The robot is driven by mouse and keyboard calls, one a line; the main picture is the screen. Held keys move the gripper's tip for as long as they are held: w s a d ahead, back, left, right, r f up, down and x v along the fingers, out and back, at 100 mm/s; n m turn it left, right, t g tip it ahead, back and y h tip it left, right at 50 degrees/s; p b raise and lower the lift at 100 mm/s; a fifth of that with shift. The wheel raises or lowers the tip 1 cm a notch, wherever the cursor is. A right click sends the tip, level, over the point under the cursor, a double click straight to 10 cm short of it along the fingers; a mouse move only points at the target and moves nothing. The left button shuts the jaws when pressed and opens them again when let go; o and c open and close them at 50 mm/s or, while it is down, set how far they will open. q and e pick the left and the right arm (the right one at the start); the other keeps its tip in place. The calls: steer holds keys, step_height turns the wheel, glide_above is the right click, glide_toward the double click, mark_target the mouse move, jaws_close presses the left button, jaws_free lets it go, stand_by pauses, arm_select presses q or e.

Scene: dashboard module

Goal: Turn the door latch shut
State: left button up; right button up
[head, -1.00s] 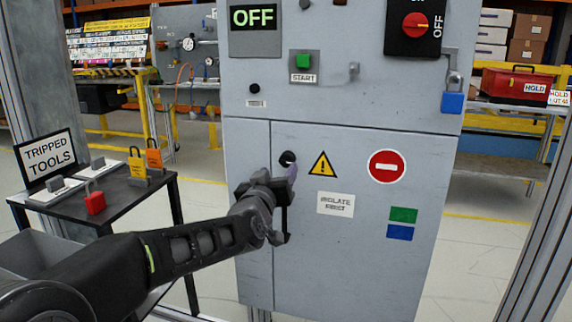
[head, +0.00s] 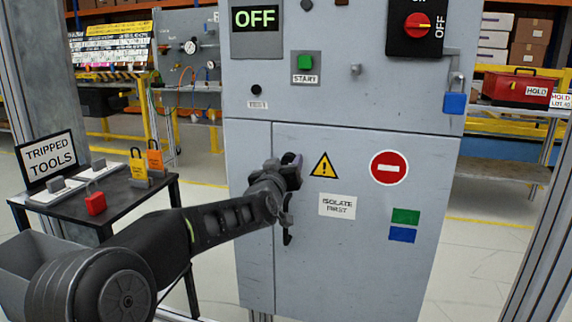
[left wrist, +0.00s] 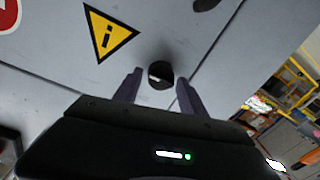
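The door latch is a small round black knob (left wrist: 160,75) with a pale mark at one side, on the grey cabinet door (head: 340,260). My left gripper (head: 293,172) is in front of it and mostly hides it in the head view. In the left wrist view the left gripper's (left wrist: 160,82) two fingers are spread, one on each side of the knob, with visible gaps. I cannot tell how deep the fingertips reach. The door lies flush in the cabinet front. My right gripper is not in view.
A dark handle (head: 287,237) is on the door below the gripper. Above are a green START button (head: 305,62), a red rotary switch (head: 417,24) and a blue padlock (head: 454,103). A black table (head: 130,200) with padlocks stands left. The OFF display (head: 255,18) is lit.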

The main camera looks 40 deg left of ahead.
arm_select(q)
jaws_close()
stand_by(0.3)
steer(key=shift+n+b, duration=0.3)
steer(key=shift+n, duration=0.1)
steer(key=n+b, duration=0.2)
steer(key=n, duration=0.1)
steer(key=shift+a+f, duration=0.1)
steer(key=n+b, duration=0.2)
steer(key=n, duration=0.2)
steer(key=shift+s+a+n, duration=0.1)
steer(key=shift+n, duration=0.3)
steer(key=n+b, duration=0.1)
steer(key=n, duration=0.3)
steer(key=shift+f+h+b, duration=0.1)
steer(key=shift+h+b, duration=0.25)
steer(key=shift+h, duration=0.05)
steer(key=shift+a+n+h+b, duration=0.1)
steer(key=shift+n+h+b, duration=0.4)
steer(key=shift+n, duration=1.9)
steer(key=shift+o, duration=1.3)
jaws_free()
